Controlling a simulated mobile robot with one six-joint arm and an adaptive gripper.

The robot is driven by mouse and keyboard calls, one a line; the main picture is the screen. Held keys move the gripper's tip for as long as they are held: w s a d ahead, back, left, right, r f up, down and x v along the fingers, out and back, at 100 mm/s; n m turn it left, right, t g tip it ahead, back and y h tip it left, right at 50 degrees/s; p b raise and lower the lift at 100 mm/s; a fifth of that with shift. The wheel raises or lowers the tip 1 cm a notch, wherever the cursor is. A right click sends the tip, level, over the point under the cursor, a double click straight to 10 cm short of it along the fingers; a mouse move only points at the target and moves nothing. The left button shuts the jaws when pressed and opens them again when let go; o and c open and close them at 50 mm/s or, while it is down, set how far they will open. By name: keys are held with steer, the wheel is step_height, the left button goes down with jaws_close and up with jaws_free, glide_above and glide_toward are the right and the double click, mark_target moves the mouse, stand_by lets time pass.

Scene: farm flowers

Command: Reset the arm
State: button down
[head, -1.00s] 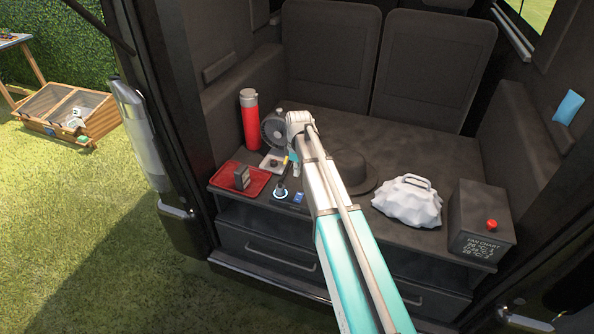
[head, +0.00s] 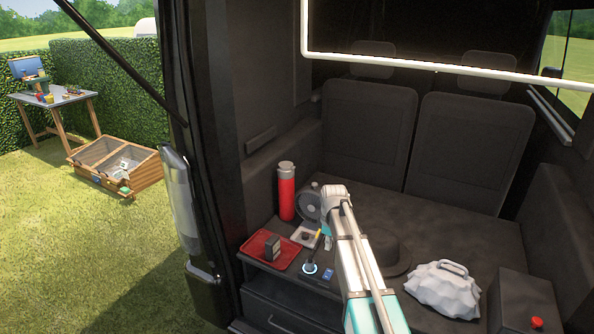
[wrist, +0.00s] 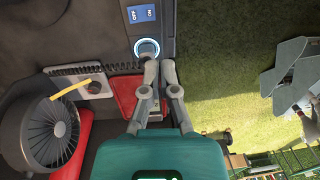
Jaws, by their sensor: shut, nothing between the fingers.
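My arm reaches from the bottom of the head view over the dark shelf in the vehicle. Its wrist is beside the small fan (head: 308,205), and my gripper is mostly hidden there behind the arm. In the wrist view my gripper (wrist: 159,66) is shut and empty. Its fingertips are close to a blue-ringed round button (wrist: 147,48) on the shelf's front edge. I cannot tell whether they touch it. The button also shows in the head view (head: 310,269).
A red bottle (head: 286,190), a red tray (head: 253,248) with a dark small box (head: 273,247), a dark hat (head: 388,255), a white lumpy bag (head: 442,289) and a dark box with a red button (head: 537,323) crowd the shelf. Grass lies outside at left.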

steer(key=s+m, duration=1.1)
steer(key=s, duration=1.1)
steer(key=shift+a+r+t, duration=0.2)
steer(key=shift+t, duration=0.1)
